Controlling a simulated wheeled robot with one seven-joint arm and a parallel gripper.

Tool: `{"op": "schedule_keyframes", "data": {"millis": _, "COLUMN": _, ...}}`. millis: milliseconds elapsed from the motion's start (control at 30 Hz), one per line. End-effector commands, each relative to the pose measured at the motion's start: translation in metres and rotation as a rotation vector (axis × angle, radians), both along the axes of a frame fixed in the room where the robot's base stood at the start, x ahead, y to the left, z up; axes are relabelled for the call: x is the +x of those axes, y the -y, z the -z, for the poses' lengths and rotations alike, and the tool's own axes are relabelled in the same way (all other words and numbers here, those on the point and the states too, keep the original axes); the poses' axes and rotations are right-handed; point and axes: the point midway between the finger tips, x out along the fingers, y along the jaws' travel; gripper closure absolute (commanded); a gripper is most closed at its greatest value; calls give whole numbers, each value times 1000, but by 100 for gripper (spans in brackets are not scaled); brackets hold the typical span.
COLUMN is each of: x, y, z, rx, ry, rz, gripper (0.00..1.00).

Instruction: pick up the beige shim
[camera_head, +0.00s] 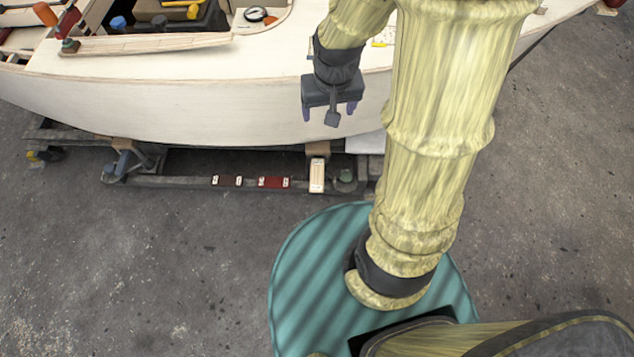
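The beige shim (317,175) appears to be the small pale upright block at the right end of a short row on the dark cradle rail, below the boat hull. My gripper (329,112) hangs in front of the hull's side, above the shim in the picture. Its two bluish fingers stand apart with nothing visible between them except a dark part in the middle. The gripper does not touch the shim.
A red block (273,182) and a dark brown block (227,181) lie left of the shim on the rail (160,182). The plywood hull (200,112) rises behind. Tools lie on its deck. The grey floor (150,260) is open in front.

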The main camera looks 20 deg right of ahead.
Motion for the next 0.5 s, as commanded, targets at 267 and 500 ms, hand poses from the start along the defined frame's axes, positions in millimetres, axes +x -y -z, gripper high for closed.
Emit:
{"op": "schedule_keyframes", "data": {"millis": 267, "x": 26, "y": 0, "z": 103, "rx": 7, "ry": -39, "rz": 49, "gripper": 25}}
{"op": "schedule_keyframes", "data": {"millis": 500, "x": 47, "y": 0, "z": 181, "rx": 12, "ry": -72, "rz": 93, "gripper": 25}}
